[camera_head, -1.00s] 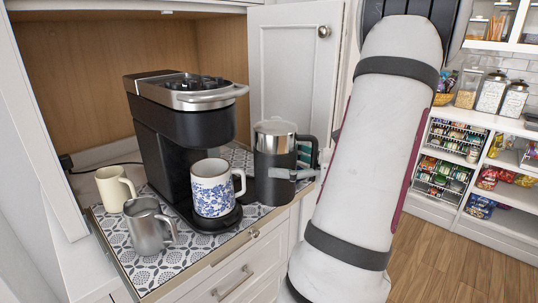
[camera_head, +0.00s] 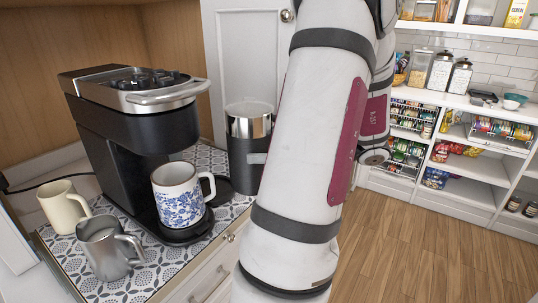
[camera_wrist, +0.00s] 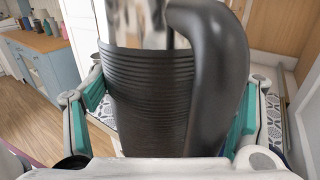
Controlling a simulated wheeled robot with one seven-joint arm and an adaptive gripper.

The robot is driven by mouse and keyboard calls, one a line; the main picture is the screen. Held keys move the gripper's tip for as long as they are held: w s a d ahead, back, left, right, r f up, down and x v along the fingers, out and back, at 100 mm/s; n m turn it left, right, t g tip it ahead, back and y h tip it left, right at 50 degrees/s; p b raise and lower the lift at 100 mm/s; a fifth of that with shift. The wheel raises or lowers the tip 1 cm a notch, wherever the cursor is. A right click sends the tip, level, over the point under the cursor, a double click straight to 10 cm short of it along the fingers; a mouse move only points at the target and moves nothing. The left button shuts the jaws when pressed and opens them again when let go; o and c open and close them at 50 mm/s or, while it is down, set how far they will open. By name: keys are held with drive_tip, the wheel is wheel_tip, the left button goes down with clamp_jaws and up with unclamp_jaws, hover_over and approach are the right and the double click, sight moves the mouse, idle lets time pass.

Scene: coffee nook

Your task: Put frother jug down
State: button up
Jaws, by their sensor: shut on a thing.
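The frother jug (camera_head: 243,150) is black with a shiny steel upper band. It is upright at the right end of the patterned mat (camera_head: 134,290), partly hidden behind my arm. My gripper (camera_wrist: 168,105) is shut on the jug; in the wrist view its teal pads lie on both sides of the ribbed black body (camera_wrist: 150,95). The jug's thick black handle (camera_wrist: 215,75) is toward the right pad in that view. The jug's bottom is not clear, so I cannot tell whether it touches the surface. A black round base (camera_head: 222,187) shows just left of the jug.
The coffee maker (camera_head: 130,120) stands left of the jug, with a blue-flowered mug (camera_head: 178,196) on its drip tray. A cream mug (camera_head: 62,207) and a steel pitcher (camera_head: 105,250) stand at the left. An open white cabinet door (camera_head: 240,50) is behind the jug.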

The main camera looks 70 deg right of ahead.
drive_tip(key=w+d, duration=0.3)
drive_tip(key=w, duration=1)
wheel_tip(320, 180, down, 7)
drive_tip(key=b, duration=0.1)
drive_tip(key=shift+f, duration=0.1)
drive_tip(key=o, duration=2)
drive_tip(key=shift+c, duration=0.2)
